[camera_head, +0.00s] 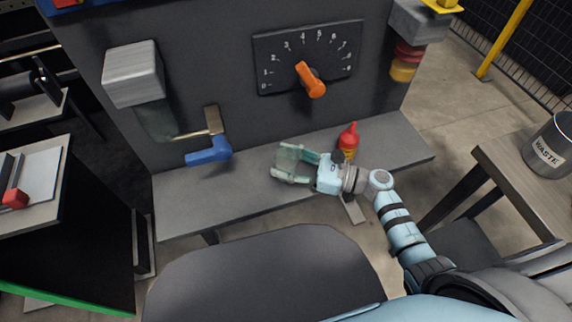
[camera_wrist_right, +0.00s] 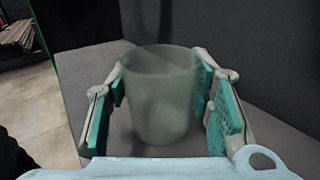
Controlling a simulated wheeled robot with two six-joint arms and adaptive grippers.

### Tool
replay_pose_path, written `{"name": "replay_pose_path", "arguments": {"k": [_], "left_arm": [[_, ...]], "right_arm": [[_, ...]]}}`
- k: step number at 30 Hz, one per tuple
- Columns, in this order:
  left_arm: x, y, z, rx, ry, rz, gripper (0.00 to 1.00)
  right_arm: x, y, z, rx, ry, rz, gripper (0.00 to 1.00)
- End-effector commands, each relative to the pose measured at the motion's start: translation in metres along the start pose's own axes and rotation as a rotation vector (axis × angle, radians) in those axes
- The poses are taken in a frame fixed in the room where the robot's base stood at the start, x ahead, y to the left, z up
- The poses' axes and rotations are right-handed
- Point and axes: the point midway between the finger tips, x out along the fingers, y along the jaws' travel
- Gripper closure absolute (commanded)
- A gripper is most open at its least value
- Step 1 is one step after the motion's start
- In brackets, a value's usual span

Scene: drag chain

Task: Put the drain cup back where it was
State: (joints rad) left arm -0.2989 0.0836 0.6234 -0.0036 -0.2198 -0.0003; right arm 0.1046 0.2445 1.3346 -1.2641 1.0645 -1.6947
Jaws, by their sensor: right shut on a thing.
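The drain cup (camera_head: 288,156) is a translucent grey-green cup over the grey shelf (camera_head: 190,207), in front of the dark panel. My right gripper (camera_head: 293,163) is shut around it from the right. In the right wrist view the cup (camera_wrist_right: 160,95) stands upright between the teal finger pads of the right gripper (camera_wrist_right: 160,100), its rim open to the camera. I cannot tell whether its base touches the shelf. My left gripper is not in view.
A blue-handled valve (camera_head: 208,152) sticks out at the left, under a grey box (camera_head: 133,74). An orange dial knob (camera_head: 311,81) is above. A waste bin (camera_head: 550,148) stands at the right.

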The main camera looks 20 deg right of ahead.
Motion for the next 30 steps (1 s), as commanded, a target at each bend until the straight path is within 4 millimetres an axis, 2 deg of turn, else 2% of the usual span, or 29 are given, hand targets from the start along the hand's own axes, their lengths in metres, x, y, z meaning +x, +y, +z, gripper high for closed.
{"name": "replay_pose_path", "arguments": {"k": [9, 10, 13, 14, 23, 26, 30], "left_arm": [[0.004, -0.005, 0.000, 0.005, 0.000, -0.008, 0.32], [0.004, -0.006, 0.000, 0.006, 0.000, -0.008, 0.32], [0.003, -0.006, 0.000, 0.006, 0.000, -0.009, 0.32], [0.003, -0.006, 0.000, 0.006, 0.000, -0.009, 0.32], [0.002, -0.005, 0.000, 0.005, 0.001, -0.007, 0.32], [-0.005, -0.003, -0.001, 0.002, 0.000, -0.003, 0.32], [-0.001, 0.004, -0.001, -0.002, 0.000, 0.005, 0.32]], "right_arm": [[0.000, 0.000, -0.002, -0.001, -0.001, 0.000, 0.85], [0.000, 0.000, -0.002, -0.001, 0.000, 0.000, 0.52], [0.000, 0.000, -0.001, -0.001, 0.000, 0.000, 0.36], [0.000, 0.000, -0.001, -0.001, 0.000, 0.000, 0.33], [0.000, 0.000, 0.000, -0.001, 0.000, 0.000, 0.33], [0.000, 0.000, 0.005, 0.000, 0.000, 0.000, 0.33], [-0.023, 0.000, 0.001, -0.001, 0.004, -0.001, 0.33]]}}
